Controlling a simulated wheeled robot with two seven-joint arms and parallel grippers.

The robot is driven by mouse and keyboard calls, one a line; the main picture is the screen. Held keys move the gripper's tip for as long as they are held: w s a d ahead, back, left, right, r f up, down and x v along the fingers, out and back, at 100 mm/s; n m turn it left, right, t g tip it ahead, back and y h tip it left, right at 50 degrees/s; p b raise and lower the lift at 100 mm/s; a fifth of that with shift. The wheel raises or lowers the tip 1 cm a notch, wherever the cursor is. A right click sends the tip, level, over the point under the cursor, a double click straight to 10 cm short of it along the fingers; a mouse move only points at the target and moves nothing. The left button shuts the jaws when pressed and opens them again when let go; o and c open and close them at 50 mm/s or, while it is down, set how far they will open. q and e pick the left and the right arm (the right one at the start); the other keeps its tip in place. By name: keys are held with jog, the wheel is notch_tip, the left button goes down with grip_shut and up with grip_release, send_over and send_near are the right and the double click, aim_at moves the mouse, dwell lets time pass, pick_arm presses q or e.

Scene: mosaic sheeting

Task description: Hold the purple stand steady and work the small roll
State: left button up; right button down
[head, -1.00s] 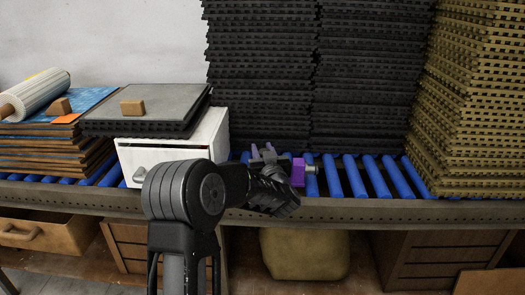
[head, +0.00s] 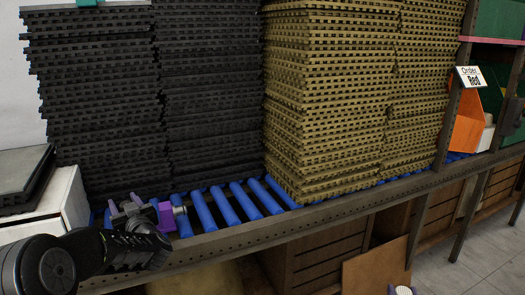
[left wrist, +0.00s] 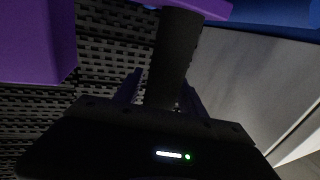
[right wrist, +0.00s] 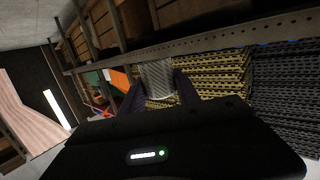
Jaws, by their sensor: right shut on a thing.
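The purple stand (head: 166,216) sits over the blue rollers at the lower left of the head view. In the left wrist view its purple block (left wrist: 35,42) fills the upper left, and a dark post (left wrist: 174,60) passes between my left fingers. My left gripper (head: 132,208) is at the stand; its fingers (left wrist: 162,90) flank the post with a small gap visible on one side. In the right wrist view, my right gripper (right wrist: 157,88) is shut on a pale mesh-textured small roll (right wrist: 157,76). In the head view a pale round end shows at the bottom edge; the right arm is hidden.
Several blue rollers (head: 232,204) are bare. A white box (head: 70,200) stands at left. An order sign (head: 470,77) and an orange bin (head: 466,125) are at the right.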

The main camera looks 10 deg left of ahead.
pick_arm(q)
jog(key=shift+o, duration=0.8)
jog(key=v, duration=1.2)
